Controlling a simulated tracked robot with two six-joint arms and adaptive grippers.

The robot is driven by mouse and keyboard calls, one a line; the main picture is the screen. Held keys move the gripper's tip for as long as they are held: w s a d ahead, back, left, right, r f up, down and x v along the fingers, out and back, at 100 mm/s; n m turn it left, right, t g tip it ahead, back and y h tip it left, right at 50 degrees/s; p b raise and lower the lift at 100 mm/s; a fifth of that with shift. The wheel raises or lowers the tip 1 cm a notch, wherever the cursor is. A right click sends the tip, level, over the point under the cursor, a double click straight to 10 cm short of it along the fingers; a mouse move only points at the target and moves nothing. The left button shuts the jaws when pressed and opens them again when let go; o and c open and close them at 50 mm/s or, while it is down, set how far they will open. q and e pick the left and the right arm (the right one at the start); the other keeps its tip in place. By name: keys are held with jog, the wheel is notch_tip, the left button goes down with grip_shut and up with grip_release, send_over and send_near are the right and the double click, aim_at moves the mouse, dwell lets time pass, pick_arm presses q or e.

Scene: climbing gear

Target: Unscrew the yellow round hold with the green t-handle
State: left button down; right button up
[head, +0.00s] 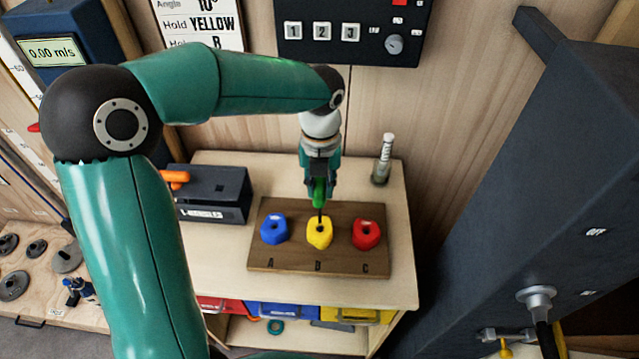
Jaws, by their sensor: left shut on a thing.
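The yellow hold (319,233) sits in the middle of a brown wooden board (290,262), above a letter that looks like B. My left gripper (320,180) points down over it and is shut on the green t-handle (319,192). The dark shaft of the t-handle reaches down to the middle of the yellow hold. I cannot tell how deep the tip sits in the hold. My right gripper is not in view.
A blue hold (274,229) and a red hold (366,234) flank the yellow one. A dark box (213,194) with an orange handle stands left on the table (385,290). A small clear cylinder (384,160) stands behind right. A large dark column (540,170) rises at right.

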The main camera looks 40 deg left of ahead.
pick_arm(q)
jog(key=c, duration=1.5)
grip_release()
jog(key=shift+c, duration=0.2)
grip_shut()
jog(key=shift+w+f+b, duration=0.1)
jog(key=shift+f+b, duration=0.6)
jog(key=shift+f, duration=0.35)
